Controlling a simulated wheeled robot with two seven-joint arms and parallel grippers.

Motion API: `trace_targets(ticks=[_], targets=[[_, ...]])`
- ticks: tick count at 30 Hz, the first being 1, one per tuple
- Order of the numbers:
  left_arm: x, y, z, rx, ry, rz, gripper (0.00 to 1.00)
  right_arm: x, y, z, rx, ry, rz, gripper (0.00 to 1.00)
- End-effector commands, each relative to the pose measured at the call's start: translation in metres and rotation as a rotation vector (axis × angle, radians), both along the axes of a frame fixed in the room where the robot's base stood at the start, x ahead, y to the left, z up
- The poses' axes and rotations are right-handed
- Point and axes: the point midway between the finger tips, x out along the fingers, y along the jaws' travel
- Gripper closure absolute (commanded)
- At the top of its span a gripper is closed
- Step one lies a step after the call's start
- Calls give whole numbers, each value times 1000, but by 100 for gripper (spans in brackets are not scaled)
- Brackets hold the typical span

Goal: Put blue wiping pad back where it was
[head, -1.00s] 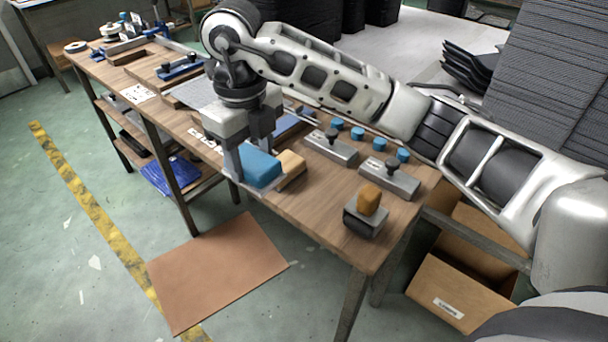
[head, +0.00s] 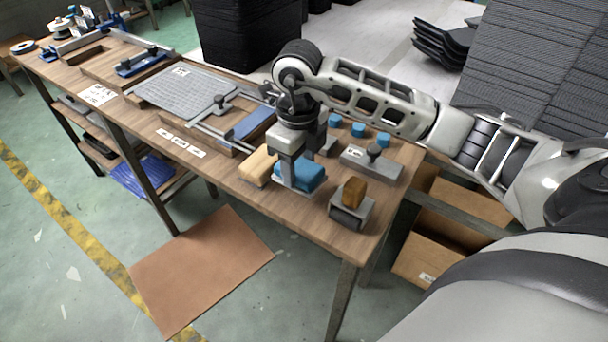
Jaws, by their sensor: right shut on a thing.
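The blue wiping pad (head: 309,175) is a soft-edged blue block near the front edge of the wooden workbench. My right gripper (head: 297,172) reaches down from above and is shut on it. One finger stands against the pad's near left side; the other finger is mostly hidden. The pad is just right of a tan block (head: 257,166). I cannot tell whether its underside touches the bench. My left gripper is not in view.
A grey holder with a brown-orange block (head: 353,194) stands close to the right of the pad. Behind are a grey metal block with a black knob (head: 371,164) and several blue round pieces (head: 359,130). White labels (head: 181,143) lie on the bench (head: 215,172) to the left.

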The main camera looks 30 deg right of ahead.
Motion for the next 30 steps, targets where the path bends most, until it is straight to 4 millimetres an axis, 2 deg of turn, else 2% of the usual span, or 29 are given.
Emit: trace_targets(ticks=[4, 10, 22, 23, 24, 25, 30], targets=[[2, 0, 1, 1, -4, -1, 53, -4, -10, -12, -2, 4, -3, 71], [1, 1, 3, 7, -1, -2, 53, -4, -9, -39, 0, 2, -1, 71], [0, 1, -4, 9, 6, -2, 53, -3, -9, -46, -1, -1, 0, 71], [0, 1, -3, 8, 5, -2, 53, -3, -9, -45, 0, -1, 0, 44], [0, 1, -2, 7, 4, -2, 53, -3, -9, -44, 0, -1, 0, 33], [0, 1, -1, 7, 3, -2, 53, -3, -9, -44, 0, -1, 0, 28], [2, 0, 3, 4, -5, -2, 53, -3, -9, -44, 0, 0, 0, 28]])
